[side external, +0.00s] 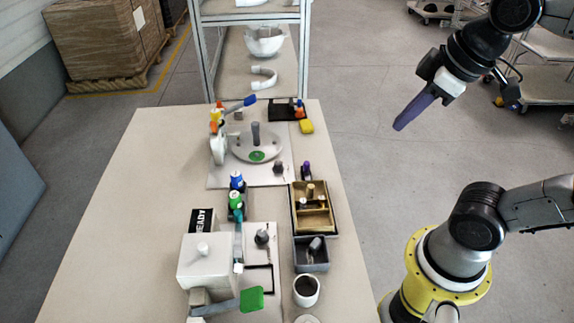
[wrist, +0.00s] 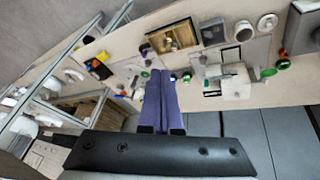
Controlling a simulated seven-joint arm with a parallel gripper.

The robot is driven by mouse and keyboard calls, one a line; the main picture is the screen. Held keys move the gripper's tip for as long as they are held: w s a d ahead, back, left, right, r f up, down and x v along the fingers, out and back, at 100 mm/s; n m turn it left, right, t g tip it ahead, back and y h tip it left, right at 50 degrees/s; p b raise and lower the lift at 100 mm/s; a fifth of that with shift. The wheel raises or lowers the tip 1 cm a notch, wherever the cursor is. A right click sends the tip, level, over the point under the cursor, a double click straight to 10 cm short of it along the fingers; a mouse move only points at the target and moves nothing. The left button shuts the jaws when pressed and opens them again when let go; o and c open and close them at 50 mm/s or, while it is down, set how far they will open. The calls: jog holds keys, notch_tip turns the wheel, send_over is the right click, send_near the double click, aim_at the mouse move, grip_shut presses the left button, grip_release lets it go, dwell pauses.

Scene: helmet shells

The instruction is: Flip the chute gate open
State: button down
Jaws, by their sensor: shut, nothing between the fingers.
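My gripper (side external: 399,127) has long purple fingers, pressed together and empty. It hangs high over the floor, right of the table and well apart from everything on it. In the wrist view the shut fingers (wrist: 167,73) point toward the table. A white box-shaped unit (side external: 205,262) with a knob on top stands at the near end of the table. A lever with a green paddle (side external: 251,299) sticks out at its front right. I cannot tell for sure which part is the chute gate. The white unit (wrist: 236,88) also shows in the wrist view.
Right of the unit are a wooden tray (side external: 332,213), a grey bin (side external: 324,262) and a white cup (side external: 306,290). Blue and green bottles stand behind it. A round fixture (side external: 270,148) sits farther back. A metal shelf (side external: 206,60) stands behind the table.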

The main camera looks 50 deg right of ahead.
notch_tip(320, 180, down, 4)
jog(key=s+f+m, duration=0.1)
jog(key=s+m, duration=0.1)
jog(key=w+a+r+n+g, duration=0.1)
jog(key=w+r+n, duration=0.4)
jog(key=w+r, duration=0.35)
jog(key=n+g+h, duration=0.3)
jog(key=n+g, duration=0.1)
jog(key=n, duration=0.4)
send_over(236, 226)
jog(key=w+d, duration=0.3)
notch_tip(236, 226, down, 6)
jog(key=s+a+f+n+h, duration=0.1)
jog(key=a+f+n, duration=0.1)
jog(key=a+f, duration=0.7)
jog(key=shift+g, duration=0.3)
jog(key=x, duration=1)
jog(key=shift+s+d, duration=0.25)
